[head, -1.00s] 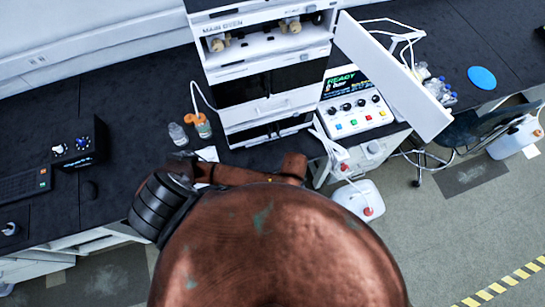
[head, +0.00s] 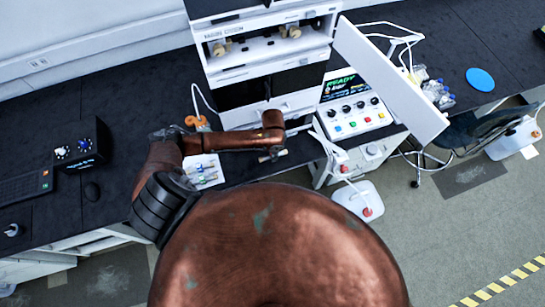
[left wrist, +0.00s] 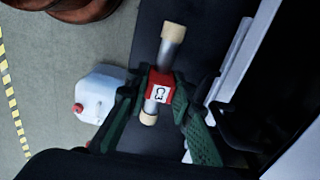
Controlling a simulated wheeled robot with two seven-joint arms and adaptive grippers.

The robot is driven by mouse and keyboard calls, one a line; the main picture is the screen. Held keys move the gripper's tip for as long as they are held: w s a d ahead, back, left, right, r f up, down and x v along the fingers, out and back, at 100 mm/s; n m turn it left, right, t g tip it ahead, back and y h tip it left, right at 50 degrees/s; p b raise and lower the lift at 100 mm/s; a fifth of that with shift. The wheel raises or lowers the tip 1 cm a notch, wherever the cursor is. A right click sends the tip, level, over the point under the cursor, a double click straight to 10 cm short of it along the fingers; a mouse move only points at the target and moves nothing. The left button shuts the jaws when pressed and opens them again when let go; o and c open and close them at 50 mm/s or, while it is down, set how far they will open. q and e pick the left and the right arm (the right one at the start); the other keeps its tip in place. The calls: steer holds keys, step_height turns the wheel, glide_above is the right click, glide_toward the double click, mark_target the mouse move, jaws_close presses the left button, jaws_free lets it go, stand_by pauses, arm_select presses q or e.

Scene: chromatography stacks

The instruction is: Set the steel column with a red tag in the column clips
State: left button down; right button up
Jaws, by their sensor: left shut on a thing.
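A steel column (left wrist: 170,53) with cream end caps and a red tag (left wrist: 158,87) marked C3 is held in my left gripper (left wrist: 160,92). The green fingers are shut around its tagged middle, and both ends stick out. In the head view my left gripper (head: 272,150) is small, in front of the white oven stack, with the column's end just showing. The oven (head: 262,55), labelled MAIN OVEN, is open at the front and has pale brass-coloured fittings (head: 219,47) inside. I cannot tell which parts are the column clips. My right gripper is out of view.
The open white door (head: 390,80) juts out right of the oven. A control panel (head: 357,117) reading READY stands beside it. A white card (head: 206,178) with small coloured items lies on the dark bench. A white jug (head: 358,200) is on the floor.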

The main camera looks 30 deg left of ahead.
arm_select(q)
steer(key=shift+w+a+f, duration=0.1)
steer(key=shift+f, duration=1.15)
steer(key=shift+w+a+f, duration=0.1)
steer(key=shift+f, duration=1.1)
steer(key=shift+f, duration=0.15)
steer(key=c, duration=1.7)
jaws_free()
step_height(320, 180, up, 12)
steer(key=shift+r+p, duration=0.15)
steer(key=shift+p, duration=0.2)
